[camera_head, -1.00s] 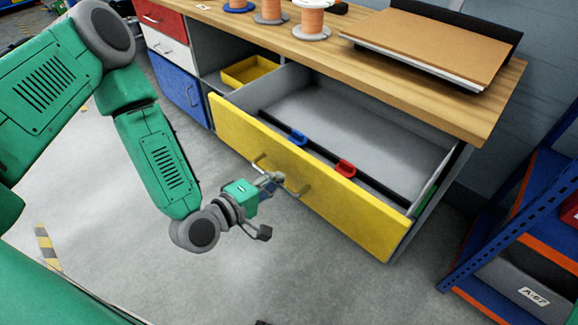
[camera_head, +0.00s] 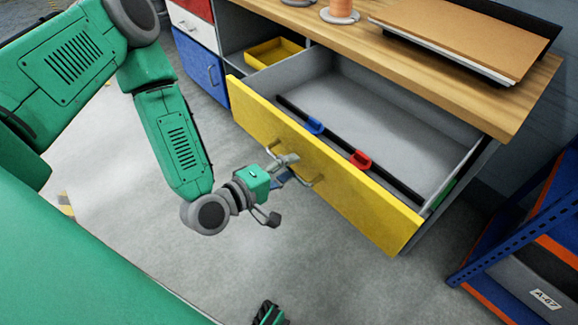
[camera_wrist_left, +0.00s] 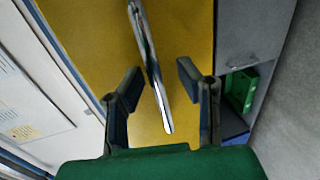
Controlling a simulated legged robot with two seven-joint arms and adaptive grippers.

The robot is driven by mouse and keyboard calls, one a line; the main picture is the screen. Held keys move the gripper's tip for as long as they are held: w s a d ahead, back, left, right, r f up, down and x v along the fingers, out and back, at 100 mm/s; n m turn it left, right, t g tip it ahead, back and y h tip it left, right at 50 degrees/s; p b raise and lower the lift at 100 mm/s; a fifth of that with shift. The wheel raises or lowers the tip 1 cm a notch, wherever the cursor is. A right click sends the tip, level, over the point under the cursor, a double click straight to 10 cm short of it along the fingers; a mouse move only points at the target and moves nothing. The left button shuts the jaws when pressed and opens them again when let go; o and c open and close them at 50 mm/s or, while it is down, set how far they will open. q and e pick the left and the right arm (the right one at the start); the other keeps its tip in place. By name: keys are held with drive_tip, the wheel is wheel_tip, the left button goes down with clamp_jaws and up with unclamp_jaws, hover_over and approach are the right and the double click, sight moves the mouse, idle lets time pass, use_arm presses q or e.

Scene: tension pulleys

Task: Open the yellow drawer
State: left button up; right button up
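The yellow drawer (camera_head: 325,165) is pulled well out of the workbench cabinet, and its grey interior shows. A metal bar handle (camera_head: 312,181) sits on its front. It also shows in the left wrist view (camera_wrist_left: 150,65). My left gripper (camera_head: 281,186) is at the handle, in front of the drawer. In the left wrist view its two fingers (camera_wrist_left: 158,88) stand apart, one on each side of the handle bar, with gaps visible. A small dark and green part at the bottom edge of the head view looks like my right gripper (camera_head: 268,314); its fingers cannot be made out.
In the drawer lie a black divider bar (camera_head: 395,182), a blue clip (camera_head: 315,126) and a red clip (camera_head: 361,159). A small yellow tray (camera_head: 272,53) is in the open cubby. A blue shelf rack (camera_head: 500,235) stands at right. The floor before the drawer is clear.

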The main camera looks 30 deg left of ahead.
use_arm(q)
drive_tip(key=v, duration=1.2)
drive_tip(key=shift+f, duration=0.1)
drive_tip(key=s+d+f+m+g+p, duration=0.2)
drive_tip(key=s+d+f+m+g, duration=0.25)
drive_tip(key=f+m+g, duration=0.5)
drive_tip(key=s+a+m+g+y+p, duration=0.1)
drive_tip(key=s+a+m+g+y, duration=0.3)
drive_tip(key=s+a, duration=0.3)
drive_tip(key=shift+f+m+y+p, duration=0.35)
drive_tip(key=shift+m+y, duration=0.2)
drive_tip(key=shift+y, duration=0.15)
